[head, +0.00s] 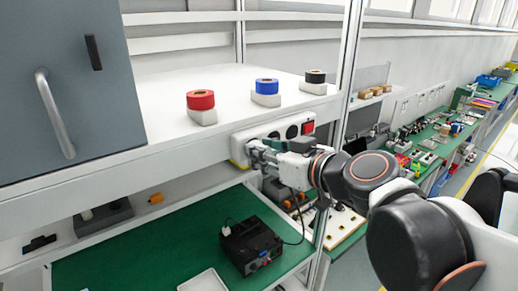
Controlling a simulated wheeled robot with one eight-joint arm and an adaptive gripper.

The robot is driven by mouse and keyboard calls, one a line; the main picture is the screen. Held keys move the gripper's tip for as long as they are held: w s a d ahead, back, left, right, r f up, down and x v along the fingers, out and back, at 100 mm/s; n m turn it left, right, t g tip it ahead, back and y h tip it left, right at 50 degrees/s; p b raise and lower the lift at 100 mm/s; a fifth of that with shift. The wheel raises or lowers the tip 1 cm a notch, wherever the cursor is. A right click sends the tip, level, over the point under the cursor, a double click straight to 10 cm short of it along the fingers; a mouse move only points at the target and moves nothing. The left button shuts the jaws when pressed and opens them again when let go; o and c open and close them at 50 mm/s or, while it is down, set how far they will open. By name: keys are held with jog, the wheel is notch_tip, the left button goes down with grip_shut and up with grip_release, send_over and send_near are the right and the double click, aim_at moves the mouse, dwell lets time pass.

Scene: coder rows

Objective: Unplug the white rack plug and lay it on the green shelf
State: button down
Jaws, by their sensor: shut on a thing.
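My gripper (262,152) is at the white socket strip (272,130) on the front of the rack, under the white upper shelf. It is shut on the white rack plug, which is mostly hidden by the fingers. I cannot tell whether the plug is seated in a socket or clear of it. A dark cable (303,225) hangs below my gripper and curves to the black device (250,245). The green shelf (150,255) lies below and to the left, with the black device on its right part.
A white tray (204,281) lies at the green shelf's front. The green surface left of the device is bare. A rack post (348,75) stands right; a grey cabinet (70,80) is left.

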dwell(0.3)
jog(key=s+d+p, duration=0.1)
jog(key=s, duration=0.1)
jog(key=s+d+p, duration=0.1)
jog(key=s+d, duration=0.1)
jog(key=shift+p, duration=0.35)
dwell(0.4)
